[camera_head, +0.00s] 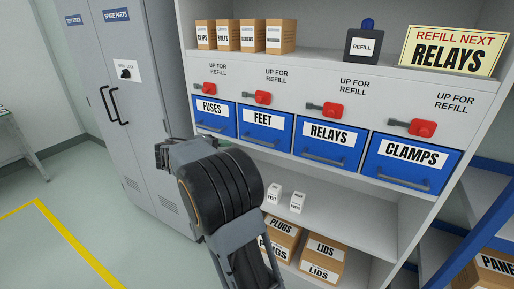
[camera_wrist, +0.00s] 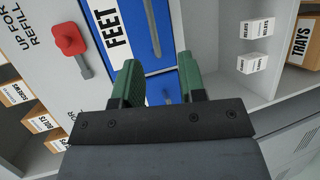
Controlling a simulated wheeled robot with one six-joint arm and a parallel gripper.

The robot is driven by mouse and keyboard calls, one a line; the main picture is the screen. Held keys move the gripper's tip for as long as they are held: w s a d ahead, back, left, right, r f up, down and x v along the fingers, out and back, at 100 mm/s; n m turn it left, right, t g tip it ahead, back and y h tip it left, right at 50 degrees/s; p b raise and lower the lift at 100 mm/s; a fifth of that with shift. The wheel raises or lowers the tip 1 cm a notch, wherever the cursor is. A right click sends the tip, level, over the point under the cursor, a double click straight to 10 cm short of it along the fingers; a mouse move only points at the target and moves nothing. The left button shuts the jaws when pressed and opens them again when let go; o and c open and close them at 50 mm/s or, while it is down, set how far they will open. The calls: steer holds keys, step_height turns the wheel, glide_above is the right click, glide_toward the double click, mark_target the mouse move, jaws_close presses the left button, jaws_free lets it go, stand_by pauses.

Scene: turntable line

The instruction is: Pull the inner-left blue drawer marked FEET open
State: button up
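The blue drawer marked FEET (camera_head: 277,121) is shut, second from the left in a row of blue drawers, with a grey bar handle (camera_head: 265,143) low on its front. The drawer also shows at the top of the wrist view (camera_wrist: 126,30), turned sideways, with its handle (camera_wrist: 152,28). My gripper (camera_wrist: 162,68) is open and empty, its two green fingers apart. It faces the drawer fronts near the border of FEET and its left neighbour, apart from the handle as far as I can tell. In the head view my wrist mostly hides it.
Blue drawers FUSES (camera_head: 210,107), RELAYS (camera_head: 330,133) and CLAMPS (camera_head: 412,152) flank it, all shut. A red latch (camera_head: 263,97) sits above FEET. Small white boxes (camera_head: 297,203) stand on the shelf below. A grey cabinet (camera_head: 137,70) stands left; floor beside it is clear.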

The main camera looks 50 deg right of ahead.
mark_target(255, 141)
steer(key=shift+h, duration=0.5)
steer(key=x, duration=0.5)
steer(key=p+x, duration=0.1)
steer(key=x, duration=0.4)
steer(key=w+x, duration=0.1)
steer(key=x, duration=0.4)
steer(key=shift+r, duration=0.3)
jaws_close()
